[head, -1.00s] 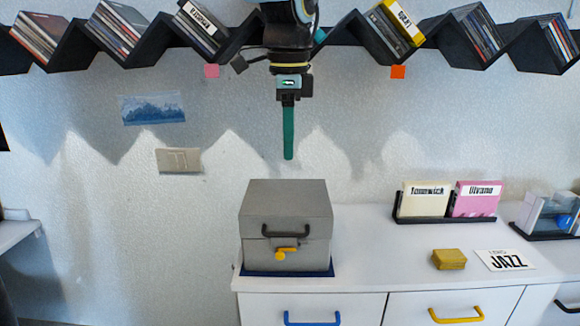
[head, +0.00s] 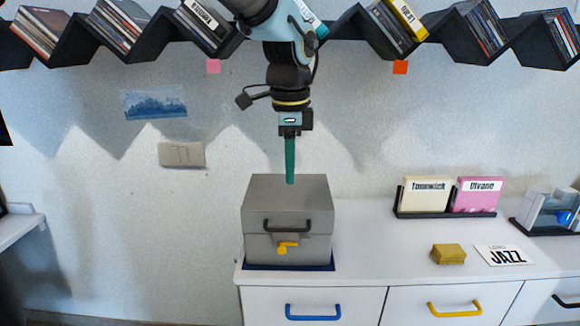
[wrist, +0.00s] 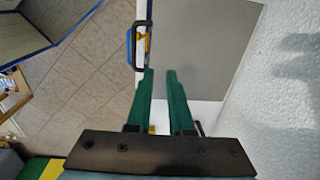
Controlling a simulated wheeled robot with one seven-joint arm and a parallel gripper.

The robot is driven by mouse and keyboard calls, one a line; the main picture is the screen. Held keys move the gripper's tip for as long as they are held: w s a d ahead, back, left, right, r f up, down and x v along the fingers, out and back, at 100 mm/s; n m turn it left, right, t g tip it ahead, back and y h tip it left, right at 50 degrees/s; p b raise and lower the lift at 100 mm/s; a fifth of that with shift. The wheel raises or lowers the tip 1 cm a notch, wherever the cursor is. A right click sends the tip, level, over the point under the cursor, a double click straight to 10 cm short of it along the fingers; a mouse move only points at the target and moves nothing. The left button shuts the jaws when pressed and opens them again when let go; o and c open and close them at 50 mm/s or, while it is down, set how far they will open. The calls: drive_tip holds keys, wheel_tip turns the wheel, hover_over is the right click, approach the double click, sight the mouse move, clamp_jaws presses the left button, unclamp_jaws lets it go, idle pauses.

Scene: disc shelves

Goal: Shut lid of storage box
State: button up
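The grey storage box (head: 287,222) stands on a dark blue mat at the left end of the white cabinet. Its lid (head: 286,190) looks down on the body, with no clear gap at the front seam. A black handle (head: 284,226) is on the lid's front, and a yellow latch (head: 286,247) sits below it. My gripper (head: 290,182) points down above the rear part of the lid; whether it touches cannot be told. In the wrist view, its green fingers (wrist: 160,74) are slightly apart with nothing between them, and the grey lid (wrist: 200,55) lies beyond.
The white cabinet top (head: 370,240) is clear just right of the box. A yellow block (head: 448,254), a JAZZ card (head: 503,255) and a black rack with sleeves (head: 448,213) are farther right. The black zigzag disc shelf (head: 350,28) runs along the wall above.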

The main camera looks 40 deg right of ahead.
clamp_jaws()
drive_tip(key=shift+c, duration=1.1)
unclamp_jaws()
drive_tip(key=o, duration=0.6)
drive_tip(key=shift+o, duration=0.2)
drive_tip(key=shift+r, duration=0.1)
wheel_tip(320, 180, up, 11)
drive_tip(key=b, duration=0.1)
drive_tip(key=shift+s+a+f+b, duration=0.2)
drive_tip(key=shift+s+a+b, duration=0.05)
drive_tip(key=shift+s+b, duration=0.05)
